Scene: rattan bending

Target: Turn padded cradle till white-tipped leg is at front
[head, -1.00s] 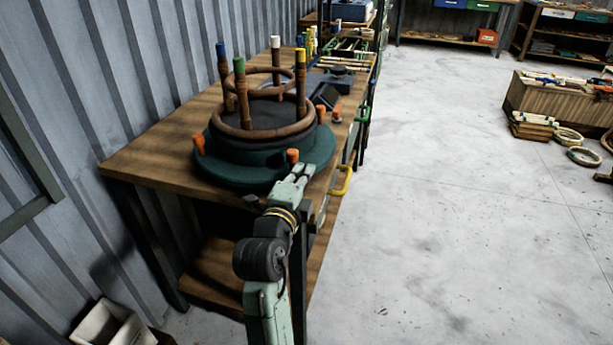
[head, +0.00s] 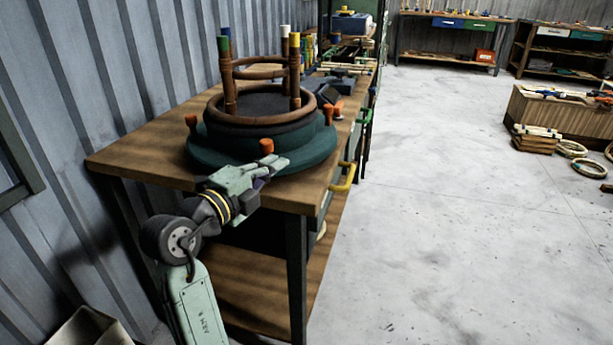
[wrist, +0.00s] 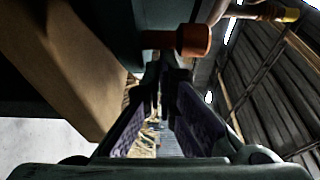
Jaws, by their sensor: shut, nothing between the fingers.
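The padded cradle (head: 200,153) is a round green turntable with a dark pad and orange knobs, on the wooden bench. A rattan frame (head: 214,112) stands on it. Its white-tipped leg (head: 285,36) is at the back right, just behind the yellow-tipped leg (head: 295,70). The green-tipped leg (head: 226,70) is at the left, with the blue-tipped leg (head: 225,32) behind it. My gripper (head: 280,164) is shut and empty at the cradle's front edge, close to the front orange knob (head: 266,146). In the wrist view, that knob (wrist: 185,40) shows just beyond the fingers; contact is unclear.
The wooden bench (head: 130,150) runs along the corrugated wall. A yellow handle (head: 344,177) sticks out at its right side. Tools and a dark block (head: 327,93) lie behind the cradle.

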